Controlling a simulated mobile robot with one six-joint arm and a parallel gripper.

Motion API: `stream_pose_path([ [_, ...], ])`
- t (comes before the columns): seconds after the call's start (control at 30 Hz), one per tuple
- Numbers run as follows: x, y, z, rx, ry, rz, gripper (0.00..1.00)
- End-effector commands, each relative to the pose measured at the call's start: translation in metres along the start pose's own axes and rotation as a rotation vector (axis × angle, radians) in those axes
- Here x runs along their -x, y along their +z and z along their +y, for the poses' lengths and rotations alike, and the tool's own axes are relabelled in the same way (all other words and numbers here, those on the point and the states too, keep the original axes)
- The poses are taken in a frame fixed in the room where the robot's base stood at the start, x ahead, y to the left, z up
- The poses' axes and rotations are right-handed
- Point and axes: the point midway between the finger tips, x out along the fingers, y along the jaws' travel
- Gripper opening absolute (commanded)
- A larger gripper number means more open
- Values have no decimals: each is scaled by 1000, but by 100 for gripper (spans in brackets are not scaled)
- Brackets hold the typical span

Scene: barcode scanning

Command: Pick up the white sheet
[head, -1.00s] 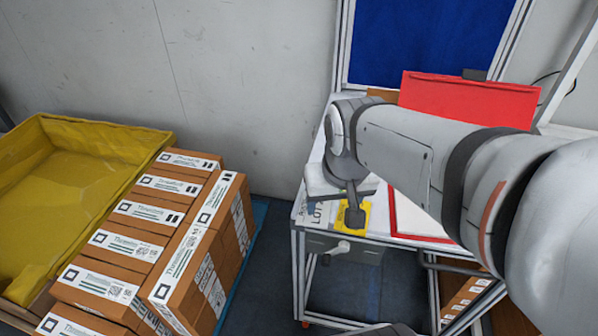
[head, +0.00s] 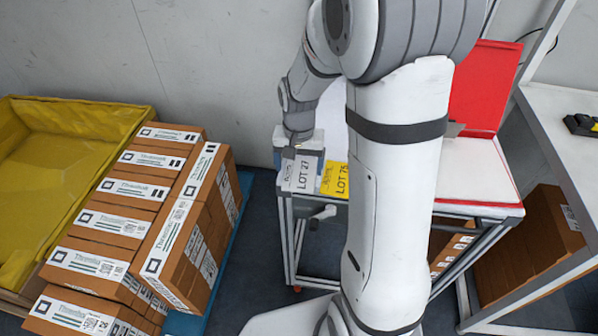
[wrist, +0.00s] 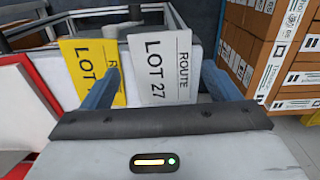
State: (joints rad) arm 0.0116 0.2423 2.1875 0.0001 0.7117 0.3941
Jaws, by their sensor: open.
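The white sheet (head: 302,173), printed LOT 27, is at the front left corner of the cart top. In the wrist view the white sheet (wrist: 161,68) shows between the two blue fingers of my gripper (wrist: 163,68). The gripper is open, and I cannot tell whether either finger touches the sheet. In the head view my gripper (head: 303,152) is right behind the sheet's rear edge. A yellow sheet (head: 334,180) marked LOT lies beside the white one. The left finger overlaps the yellow sheet (wrist: 90,70) in the wrist view.
A red and white folder-like item (head: 480,175) is on the cart's right side, partly behind my arm. Stacked brown labelled boxes (head: 150,215) and a yellow-lined bin (head: 70,130) stand left. A white table (head: 570,150) is at right. Bare floor shows between boxes and cart.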

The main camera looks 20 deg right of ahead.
Motion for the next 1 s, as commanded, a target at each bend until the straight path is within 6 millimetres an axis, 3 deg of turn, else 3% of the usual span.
stream_pose_path([
  [0.4,-48,5,-1,1,1,-2,83],
  [0.93,-52,5,-2,2,0,0,83],
  [1.0,-51,5,-2,3,0,0,79],
])
